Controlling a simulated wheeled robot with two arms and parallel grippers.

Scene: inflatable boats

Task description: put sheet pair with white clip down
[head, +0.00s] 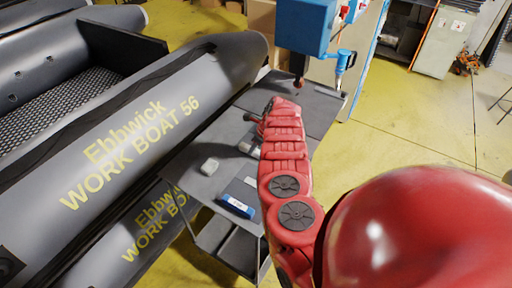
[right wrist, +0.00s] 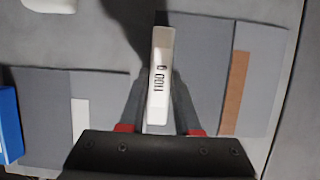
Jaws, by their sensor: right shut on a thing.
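In the head view my red right forearm reaches over the table and hides most of the gripper. A small white piece, seemingly the clip (head: 247,147), shows beside the forearm. My left gripper is not in view.
On the table (head: 197,190) are flat grey sheets (right wrist: 200,50), a brown strip (right wrist: 237,92), a white strip (right wrist: 80,116), a blue object (head: 237,206) and a pale block (head: 209,166). A grey inflatable boat (head: 130,130) lies close along the left. Blue equipment (head: 304,28) stands behind.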

